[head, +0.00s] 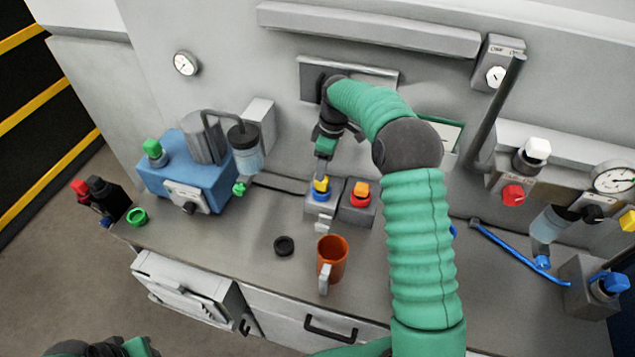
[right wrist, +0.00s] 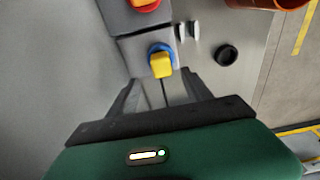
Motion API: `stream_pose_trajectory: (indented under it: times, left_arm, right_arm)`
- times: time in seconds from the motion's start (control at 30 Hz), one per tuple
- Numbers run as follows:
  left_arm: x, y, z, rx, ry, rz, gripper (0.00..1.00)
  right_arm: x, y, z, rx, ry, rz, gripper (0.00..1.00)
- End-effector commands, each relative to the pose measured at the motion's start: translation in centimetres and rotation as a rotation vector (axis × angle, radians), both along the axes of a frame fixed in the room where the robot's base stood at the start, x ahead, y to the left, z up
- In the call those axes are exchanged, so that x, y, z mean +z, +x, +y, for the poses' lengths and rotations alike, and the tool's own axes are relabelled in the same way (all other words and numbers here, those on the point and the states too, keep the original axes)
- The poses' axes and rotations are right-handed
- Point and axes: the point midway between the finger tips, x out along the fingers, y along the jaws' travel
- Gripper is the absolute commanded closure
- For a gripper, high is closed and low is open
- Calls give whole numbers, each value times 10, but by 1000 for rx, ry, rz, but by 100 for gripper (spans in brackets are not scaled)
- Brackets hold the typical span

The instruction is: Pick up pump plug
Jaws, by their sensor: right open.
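A yellow plug (head: 321,184) with a blue ring sits upright on a grey socket block (head: 313,205) on the bench. An orange plug (head: 361,188) with a red base sits on the block beside it. No readable label shows which one is the pump plug. My right gripper (head: 321,174) points down just above the yellow plug, open. In the right wrist view the yellow plug (right wrist: 161,66) lies just past the fingertips (right wrist: 164,88); I cannot tell if they touch it. Of my left arm only a dark and green part shows at the bottom left of the head view.
A blue pump unit (head: 163,178) with a green knob stands at left. An orange mug (head: 332,258) and a black ring (head: 284,246) are in front of the blocks. A blue hose (head: 510,245) and valves are at right. The wall is close behind.

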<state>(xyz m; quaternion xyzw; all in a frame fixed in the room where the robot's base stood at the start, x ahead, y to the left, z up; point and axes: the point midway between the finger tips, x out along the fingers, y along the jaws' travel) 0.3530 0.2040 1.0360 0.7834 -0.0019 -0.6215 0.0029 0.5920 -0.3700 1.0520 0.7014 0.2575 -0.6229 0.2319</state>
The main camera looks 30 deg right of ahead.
Motion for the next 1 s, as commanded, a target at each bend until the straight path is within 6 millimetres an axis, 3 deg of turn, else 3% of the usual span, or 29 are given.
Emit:
stream_pose_trajectory:
  times: [0.4,0.67,1.0]
  left_arm:
    - [18,0,0,-1,0,-1,64]
    - [17,0,0,0,0,0,64]
    - [17,0,0,-1,0,0,64]
  right_arm:
    - [-57,2,15,-1,-3,2,42]
    - [-63,3,14,-1,-1,0,43]
    - [-63,3,13,-2,-2,1,88]
